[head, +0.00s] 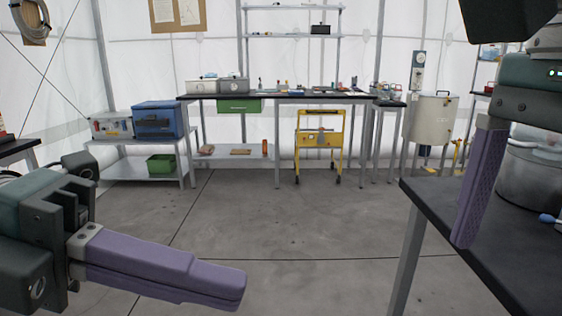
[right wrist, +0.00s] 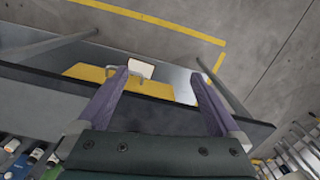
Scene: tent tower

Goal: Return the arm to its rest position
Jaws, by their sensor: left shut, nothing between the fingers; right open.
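My left gripper (head: 242,290) is in the lower left of the head view. Its purple fingers are shut with nothing between them, pointing right over bare floor. My right gripper (head: 465,240) comes in at the right edge of the head view, its purple finger hanging down beside the dark table. In the right wrist view the two purple fingers of the right gripper (right wrist: 158,80) are wide apart. Nothing is held between them. A dark shelf or table edge and a yellow surface lie beyond the fingers.
A dark-topped table (head: 424,201) with a large metal pot (head: 535,180) stands close at the right. A long workbench (head: 290,96), a yellow cart (head: 320,135) and a white drum (head: 430,118) stand at the back. The blue box (head: 157,119) sits on the left shelf. The middle floor is clear.

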